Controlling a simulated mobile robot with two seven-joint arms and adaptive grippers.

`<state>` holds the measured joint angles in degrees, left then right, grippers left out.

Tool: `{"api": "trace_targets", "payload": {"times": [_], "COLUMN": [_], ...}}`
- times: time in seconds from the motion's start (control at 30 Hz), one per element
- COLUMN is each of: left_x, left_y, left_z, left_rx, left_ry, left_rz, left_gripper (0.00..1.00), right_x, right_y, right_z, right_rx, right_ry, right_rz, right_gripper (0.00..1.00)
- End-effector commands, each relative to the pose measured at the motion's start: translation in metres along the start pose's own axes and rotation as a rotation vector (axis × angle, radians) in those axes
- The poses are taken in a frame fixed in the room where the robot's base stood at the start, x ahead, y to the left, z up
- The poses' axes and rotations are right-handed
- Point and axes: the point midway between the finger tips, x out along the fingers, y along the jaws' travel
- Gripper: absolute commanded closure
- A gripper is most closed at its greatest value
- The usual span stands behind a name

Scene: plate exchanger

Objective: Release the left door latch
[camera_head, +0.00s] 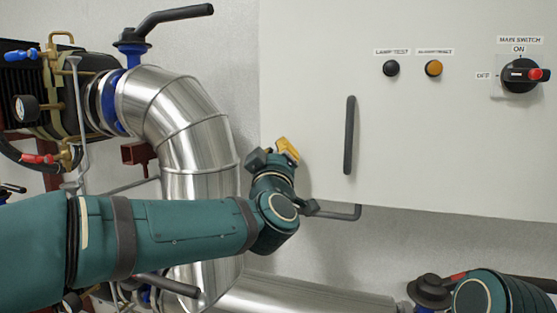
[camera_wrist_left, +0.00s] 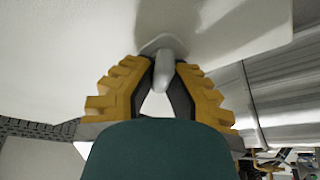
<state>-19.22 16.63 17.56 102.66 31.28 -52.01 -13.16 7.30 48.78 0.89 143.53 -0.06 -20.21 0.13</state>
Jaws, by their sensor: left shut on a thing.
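The left door latch (camera_wrist_left: 163,68) shows in the left wrist view as a small pale grey lever on a base plate against a pale surface. My left gripper (camera_wrist_left: 164,72) has its yellow-and-black fingers shut on the lever, one on each side. In the head view my left gripper (camera_head: 274,157) is at the left edge of the white cabinet door (camera_head: 430,130), and the latch is hidden there. My right gripper is not in view; only a teal part of my right arm shows at the lower right.
A dark vertical door handle (camera_head: 349,135) is right of my left gripper. A shiny insulated pipe (camera_head: 185,125) bends down close on the left. A black lever valve (camera_head: 165,22) stands above it. A main switch (camera_head: 521,75) is at the upper right.

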Motion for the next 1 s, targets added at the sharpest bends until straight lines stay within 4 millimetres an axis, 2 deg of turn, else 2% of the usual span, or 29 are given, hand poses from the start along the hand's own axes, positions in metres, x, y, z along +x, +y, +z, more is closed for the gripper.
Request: {"api": "trace_targets", "payload": {"times": [0.6,1.0], "left_x": [0.000,0.000], "left_y": [-0.004,-0.007], "left_z": [0.000,0.001], "left_rx": [-0.535,-0.772], "left_ry": [0.001,0.002], "left_rz": [-0.220,-0.317], "left_gripper": [1.00,1.00], "right_x": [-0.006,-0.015], "right_y": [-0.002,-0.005], "right_z": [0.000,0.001], "right_rx": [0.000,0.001], "right_ry": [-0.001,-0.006], "right_rz": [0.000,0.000], "right_gripper": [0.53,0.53]}}
